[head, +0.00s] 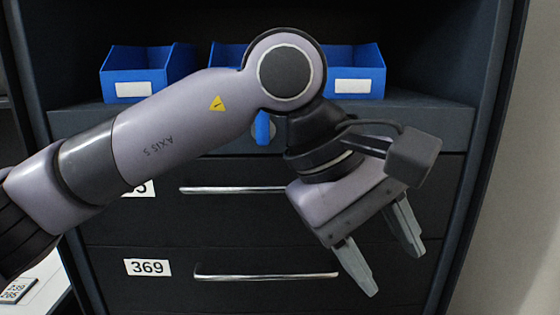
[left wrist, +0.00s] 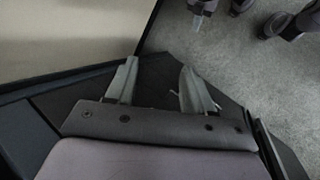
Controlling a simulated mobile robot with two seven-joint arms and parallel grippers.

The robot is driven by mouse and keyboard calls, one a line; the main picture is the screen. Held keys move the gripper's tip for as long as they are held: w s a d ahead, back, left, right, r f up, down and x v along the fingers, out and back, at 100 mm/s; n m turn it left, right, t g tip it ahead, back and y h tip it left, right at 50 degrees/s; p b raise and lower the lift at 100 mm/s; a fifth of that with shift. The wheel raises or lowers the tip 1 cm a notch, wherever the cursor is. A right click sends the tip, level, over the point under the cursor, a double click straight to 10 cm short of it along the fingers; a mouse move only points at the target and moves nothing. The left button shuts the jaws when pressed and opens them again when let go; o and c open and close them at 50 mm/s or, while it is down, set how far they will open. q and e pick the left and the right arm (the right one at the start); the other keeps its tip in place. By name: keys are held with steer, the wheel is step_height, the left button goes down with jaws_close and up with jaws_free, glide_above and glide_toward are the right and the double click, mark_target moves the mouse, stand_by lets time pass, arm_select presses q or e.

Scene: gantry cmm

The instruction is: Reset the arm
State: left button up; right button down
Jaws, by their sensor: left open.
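My left arm comes in from the left in the head view and bends at its elbow-like joint in front of a dark cabinet (head: 115,222). My left gripper (head: 388,258) hangs at the lower right of that view, fingers pointing down and apart, with nothing between them. It stands in front of the right side of the drawers. The same gripper shows in the left wrist view (left wrist: 160,85), its two fingers spread and empty. My right gripper is not in the head view; parts at the top right of the left wrist view are too unclear to name.
Blue bins (head: 132,74) with white labels stand on the cabinet shelf (head: 80,122). Below are drawers with long bar handles (head: 265,277), one labelled 369 (head: 148,267). A pale wall (head: 530,180) is at the right. Grey floor (left wrist: 240,60) shows in the left wrist view.

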arm_select(q)
steer(key=s+d+n+g+h, duration=0.3)
steer(key=s+n+g+h, duration=0.1)
steer(key=n+g+h, duration=0.3)
steer(key=w+a+f+n+t+h, duration=0.3)
steer(key=w+a+f+n+t, duration=0.3)
steer(key=n+t, duration=0.85)
steer(key=w+a+f+n+t+h, duration=0.35)
steer(key=w+a+n+t, duration=0.45)
steer(key=n, duration=1.2)
steer(key=a+f+n+t+y, duration=0.2)
steer(key=a+f+n+y, duration=0.2)
steer(key=f+n+y, duration=0.35)
steer(key=a+f+n+t+y, duration=0.1)
steer(key=a+f+n+y, duration=0.4)
steer(key=f+n, duration=0.4)
steer(key=s+a+f+n+g+y, duration=0.2)
steer(key=s+a+f+n+g, duration=0.1)
steer(key=s+f, duration=0.5)
steer(key=s+a+f+n+g+y, duration=0.3)
steer(key=s+a+f, duration=0.4)
steer(key=f, duration=0.6)
steer(key=shift+s+a+n+g, duration=0.15)
steer(key=shift+s+n+g, duration=0.5)
steer(key=shift+n, duration=0.35)
